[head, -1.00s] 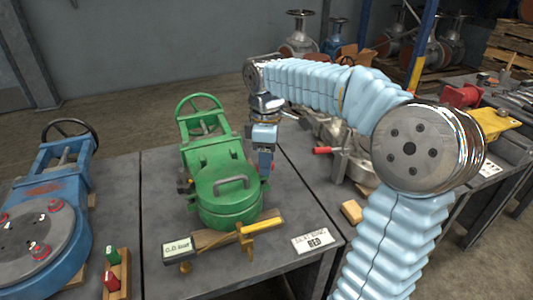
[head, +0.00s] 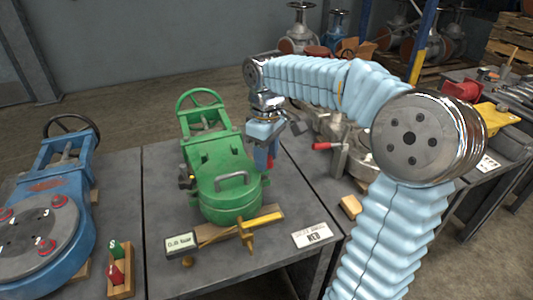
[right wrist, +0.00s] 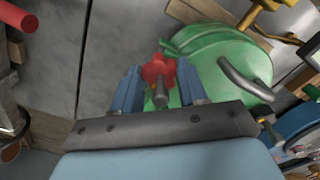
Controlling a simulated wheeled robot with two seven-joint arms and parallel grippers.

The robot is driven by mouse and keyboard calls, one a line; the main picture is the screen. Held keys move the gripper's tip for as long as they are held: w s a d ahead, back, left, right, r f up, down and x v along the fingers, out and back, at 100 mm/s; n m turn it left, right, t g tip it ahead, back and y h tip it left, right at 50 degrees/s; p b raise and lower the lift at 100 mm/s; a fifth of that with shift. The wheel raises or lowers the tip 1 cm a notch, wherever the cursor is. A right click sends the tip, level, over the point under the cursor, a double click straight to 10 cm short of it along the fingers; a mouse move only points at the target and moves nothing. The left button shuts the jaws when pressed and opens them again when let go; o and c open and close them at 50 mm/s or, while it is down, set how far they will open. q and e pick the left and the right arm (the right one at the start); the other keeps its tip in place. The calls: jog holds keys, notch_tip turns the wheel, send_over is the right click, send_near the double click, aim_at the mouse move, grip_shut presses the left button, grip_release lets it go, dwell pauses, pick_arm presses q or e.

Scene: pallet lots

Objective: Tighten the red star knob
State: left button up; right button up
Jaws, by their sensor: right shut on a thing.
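The red star knob (right wrist: 158,70) shows in the right wrist view at the side of a green valve body, between two blue fingers. My right gripper (right wrist: 160,82) is shut on the knob, with one finger on each side of it. In the head view my right gripper (head: 266,155) is at the right side of the green valve (head: 222,170), and only a sliver of red shows by its fingers. The valve rests on wooden blocks on the grey bench. My left gripper is not in view.
A blue valve (head: 50,215) with red knobs stands at the left. A printed card (head: 312,235) lies near the front edge. A red-handled item (head: 323,146) stands at the right.

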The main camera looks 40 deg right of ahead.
jog(key=o, duration=1.1)
jog(key=shift+c, duration=0.2)
notch_tip(320, 180, up, 14)
jog(key=shift+p, duration=0.3)
jog(key=shift+f, duration=0.15)
